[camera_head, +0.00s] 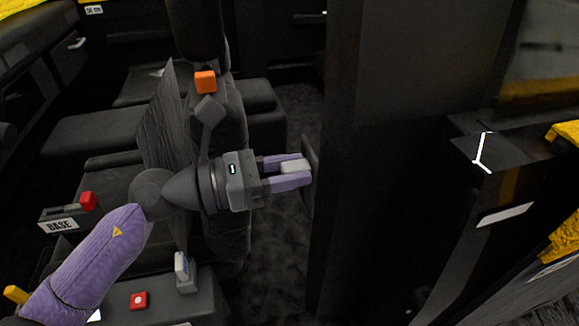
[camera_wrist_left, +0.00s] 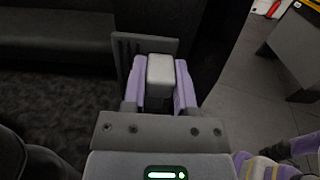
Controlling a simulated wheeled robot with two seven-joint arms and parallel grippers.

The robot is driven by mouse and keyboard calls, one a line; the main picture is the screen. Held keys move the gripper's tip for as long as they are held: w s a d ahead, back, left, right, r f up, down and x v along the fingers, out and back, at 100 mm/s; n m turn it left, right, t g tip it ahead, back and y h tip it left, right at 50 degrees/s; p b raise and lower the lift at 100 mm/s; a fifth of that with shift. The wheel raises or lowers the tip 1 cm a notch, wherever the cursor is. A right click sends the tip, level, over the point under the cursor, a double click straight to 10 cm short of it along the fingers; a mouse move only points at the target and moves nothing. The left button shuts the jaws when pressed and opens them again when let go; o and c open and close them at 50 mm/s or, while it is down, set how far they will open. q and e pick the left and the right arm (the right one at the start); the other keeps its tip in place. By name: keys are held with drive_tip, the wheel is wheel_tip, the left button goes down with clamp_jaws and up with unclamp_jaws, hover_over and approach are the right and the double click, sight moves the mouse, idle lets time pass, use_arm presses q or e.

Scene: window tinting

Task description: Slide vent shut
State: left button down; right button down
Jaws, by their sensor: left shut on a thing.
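The vent (camera_head: 311,160) is a thin dark slatted plate beside a tall dark pillar in the head view. It also shows in the left wrist view (camera_wrist_left: 124,46), behind my fingers. A light grey block-shaped knob (camera_head: 294,166) stands out from it. My left gripper (camera_head: 290,173) is shut on this knob, with one purple finger on each side. The left wrist view shows the knob (camera_wrist_left: 160,70) between the two fingers. I cannot tell how far the vent is open.
The dark pillar (camera_head: 380,160) stands just right of the gripper. Dark seats (camera_head: 90,135) fill the left side, with an orange block (camera_head: 205,81) on top of a stalk. A red button (camera_head: 138,300) and a BASE label (camera_head: 58,225) lie lower left.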

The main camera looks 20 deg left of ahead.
sight(307, 206)
drive_tip(key=shift+d, duration=0.2)
drive_tip(key=shift+s+a, duration=0.1)
drive_tip(key=shift+a, duration=0.2)
idle(0.5)
